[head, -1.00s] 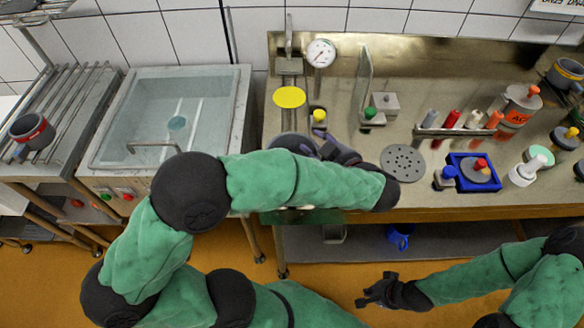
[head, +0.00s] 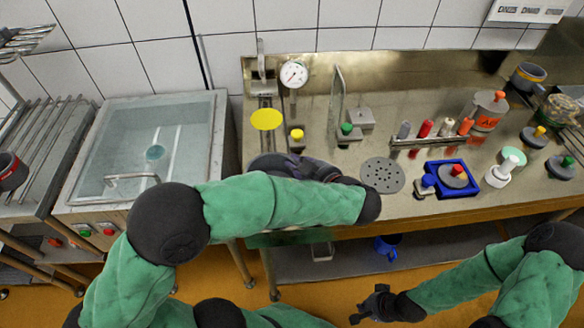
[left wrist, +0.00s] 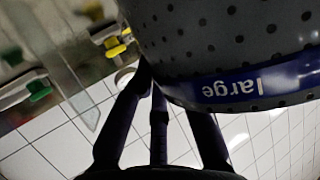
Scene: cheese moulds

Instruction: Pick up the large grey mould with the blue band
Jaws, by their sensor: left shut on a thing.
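The large grey mould with small dark holes (left wrist: 225,35) fills the top right of the left wrist view. Its blue band (left wrist: 255,85) carries the word "large". My left gripper (left wrist: 155,80) is shut on it, with the dark fingers at the mould's lower left side. In the head view the mould (head: 268,163) shows only partly above my left forearm, near the worktop's front left, and most of it and the left gripper (head: 315,165) are hidden. Whether it touches the worktop cannot be told. My right gripper (head: 368,303) is open and empty in front of the worktop.
A dial gauge (head: 294,74), yellow disc (head: 267,119) and yellow-knobbed weight (head: 297,138) stand near the mould. A drain plate (head: 382,175), blue tray (head: 434,169) and bottle rack (head: 436,139) lie right. A red-banded mould (head: 8,172) is far left, beside the sink (head: 205,160).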

